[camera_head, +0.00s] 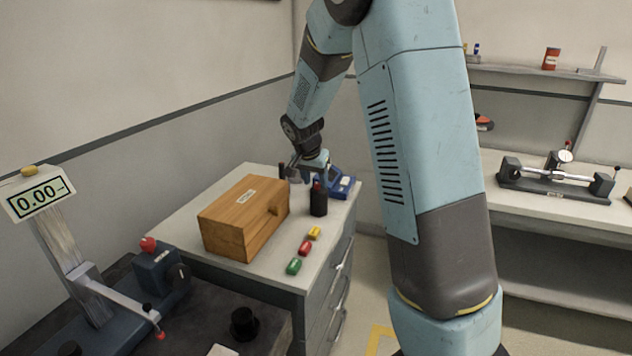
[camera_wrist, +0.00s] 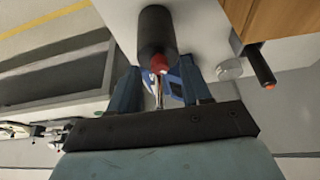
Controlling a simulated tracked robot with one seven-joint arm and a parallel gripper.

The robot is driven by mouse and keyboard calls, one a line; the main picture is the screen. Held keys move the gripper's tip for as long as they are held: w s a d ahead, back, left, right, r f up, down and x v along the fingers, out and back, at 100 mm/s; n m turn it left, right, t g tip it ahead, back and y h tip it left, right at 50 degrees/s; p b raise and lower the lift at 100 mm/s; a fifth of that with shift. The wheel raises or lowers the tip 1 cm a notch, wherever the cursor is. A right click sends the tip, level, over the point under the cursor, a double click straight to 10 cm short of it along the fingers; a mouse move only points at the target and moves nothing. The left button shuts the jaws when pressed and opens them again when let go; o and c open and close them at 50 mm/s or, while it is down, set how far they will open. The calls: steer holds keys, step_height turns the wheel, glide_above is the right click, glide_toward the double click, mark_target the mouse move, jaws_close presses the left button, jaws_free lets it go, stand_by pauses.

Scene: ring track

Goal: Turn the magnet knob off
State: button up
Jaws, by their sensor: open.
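A dark blue-grey block (camera_head: 155,272) stands on the dark bench at the lower left, with a red ball on top. A round dark knob (camera_head: 179,277) with a pale mark is on its right side; this looks like the magnet knob, but I cannot read its setting. My gripper (camera_head: 310,168) is well away from it, over the back of the pale cabinet. In the wrist view my gripper (camera_wrist: 159,68) is open, its two blue fingers apart. A black bottle (camera_head: 318,202) with a red top is close by; its black body (camera_wrist: 155,32) also shows beyond the fingers.
A wooden box (camera_head: 230,224) and small yellow, red and green pieces (camera_head: 304,247) sit on the cabinet (camera_head: 262,275). A blue case (camera_head: 342,186) is behind the bottle. A gauge stand with a display (camera_head: 40,198) and a black knob-shaped piece (camera_head: 243,322) are on the bench.

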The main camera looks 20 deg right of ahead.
steer(key=shift+w+d+f, duration=0.15)
steer(key=shift+d+f, duration=0.05)
steer(key=shift+f, duration=0.3)
steer(key=shift+c, duration=0.4)
jaws_close()
